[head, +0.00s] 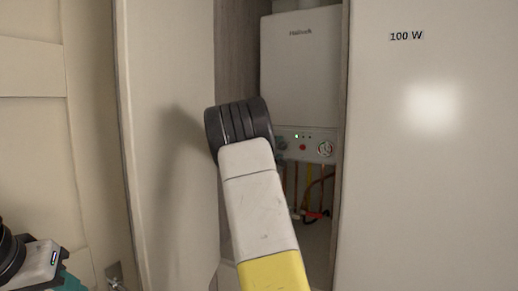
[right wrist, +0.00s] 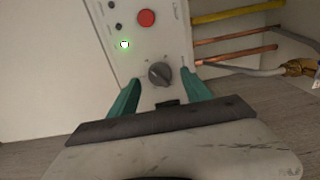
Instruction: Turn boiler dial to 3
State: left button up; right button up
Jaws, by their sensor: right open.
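The boiler dial (right wrist: 160,73) is a dark grey round knob on the white control panel. Its printed marks are too small to read. My right gripper (right wrist: 162,88) is open, with one teal finger on either side of the dial's near side. I cannot tell whether the fingers touch it. In the head view, the white boiler (head: 300,80) is in the cupboard, and my right forearm and wrist hide most of the gripper and the dial. Part of my left gripper (head: 66,281) shows at the lower left; its fingers are mostly cut off.
A red button (right wrist: 147,18) and a lit green lamp (right wrist: 124,44) are near the dial. A round gauge (head: 325,149) is at the panel's right. Copper and yellow pipes (right wrist: 235,12) run below the boiler. The open cupboard door (head: 165,130) stands left of my arm.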

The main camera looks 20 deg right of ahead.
jog(key=shift+x, duration=0.8)
grip_shut()
jog(key=shift+n, duration=0.3)
jog(key=n, duration=1.1)
jog(key=shift+f+n, duration=0.1)
jog(key=shift+n, duration=0.2)
